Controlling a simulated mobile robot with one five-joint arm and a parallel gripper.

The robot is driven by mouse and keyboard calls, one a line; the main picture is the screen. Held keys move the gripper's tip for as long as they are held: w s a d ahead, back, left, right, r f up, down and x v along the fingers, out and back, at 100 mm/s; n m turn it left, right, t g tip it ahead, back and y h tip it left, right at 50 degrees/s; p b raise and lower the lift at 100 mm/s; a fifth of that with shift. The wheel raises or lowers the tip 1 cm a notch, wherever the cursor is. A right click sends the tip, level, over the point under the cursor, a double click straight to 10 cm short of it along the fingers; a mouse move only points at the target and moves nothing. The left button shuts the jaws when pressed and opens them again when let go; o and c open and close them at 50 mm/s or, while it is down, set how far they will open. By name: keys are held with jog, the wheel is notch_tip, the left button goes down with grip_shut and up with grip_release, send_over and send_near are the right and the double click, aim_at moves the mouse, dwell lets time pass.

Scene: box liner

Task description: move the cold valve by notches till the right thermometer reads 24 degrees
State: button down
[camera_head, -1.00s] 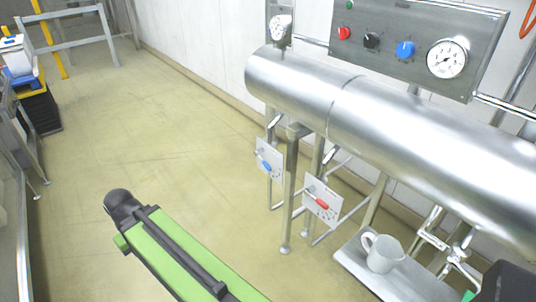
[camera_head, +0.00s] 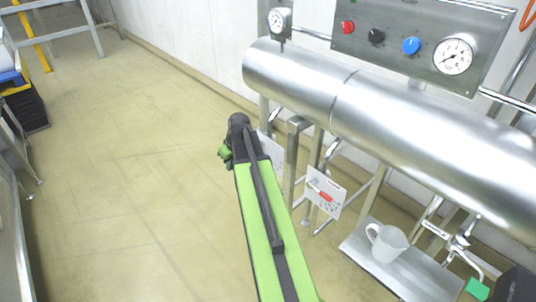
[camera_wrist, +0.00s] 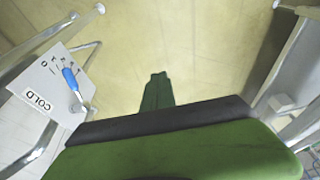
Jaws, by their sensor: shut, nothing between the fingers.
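The cold valve has a blue lever (camera_wrist: 70,78) on a white plate marked COLD (camera_wrist: 48,87), at the left of the wrist view. In the head view its plate (camera_head: 271,150) is partly covered by my arm, and the blue lever is hidden. My gripper (camera_wrist: 156,80) is shut and empty, to the right of the plate and apart from the lever in the wrist view. The right thermometer (camera_head: 454,56) is a round white dial on the grey panel; its numbers are too small to read.
A red-lever valve plate (camera_head: 325,192) stands right of my arm. A big steel pipe (camera_head: 400,125) runs above the valves. A smaller dial (camera_head: 279,19) is at its left end. A white jug (camera_head: 385,243) stands on a low shelf.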

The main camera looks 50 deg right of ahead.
jog(key=s+d+r+t+h, duration=0.1)
jog(key=s+d+r, duration=0.15)
jog(key=d, duration=0.75)
jog(key=s+d+r+t, duration=0.1)
jog(key=s+d, duration=0.2)
jog(key=d, duration=0.8)
jog(key=b+x, duration=0.3)
jog(key=x, duration=0.1)
jog(key=b+x, duration=0.4)
jog(key=x, duration=0.1)
jog(key=s+b+x, duration=0.1)
jog(key=b+x, duration=0.3)
jog(key=shift+w+d+f, duration=0.1)
jog(key=shift+d+f, duration=0.1)
jog(key=shift+f, duration=0.35)
jog(key=shift+w+d+f+b, duration=0.1)
jog(key=shift+w+f+b, duration=0.1)
jog(key=shift+f+b, duration=0.2)
jog(key=shift+r, duration=0.15)
